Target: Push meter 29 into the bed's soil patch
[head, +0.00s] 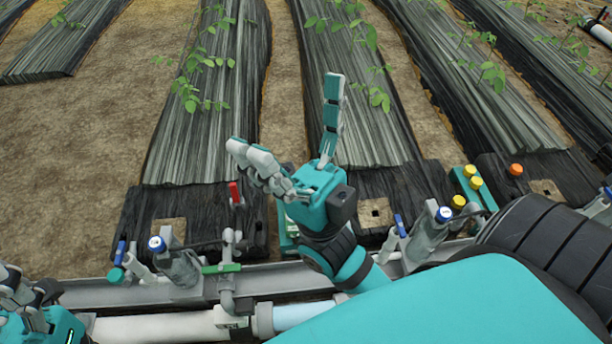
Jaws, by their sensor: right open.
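No number 29 can be read on anything, so I cannot tell which item is the meter. Yellow-capped items (475,184) stand at a teal rack (462,180) on the right. A soil patch (375,212) shows as a brown square in the dark bed end right of my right gripper; others show at the left bed (170,230) and the right bed (547,190). My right gripper (287,118) is open and empty above the middle beds, its fingers spread. My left gripper (28,298) is at the lower left corner, partly cut off; its grip is unclear.
A red lever-like part (236,194) stands on the left bed end. An orange cap (516,169) is at the right. Blue-capped valves (157,245) and a grey rail (270,283) run along the front. Plants grow in the covered beds (205,130).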

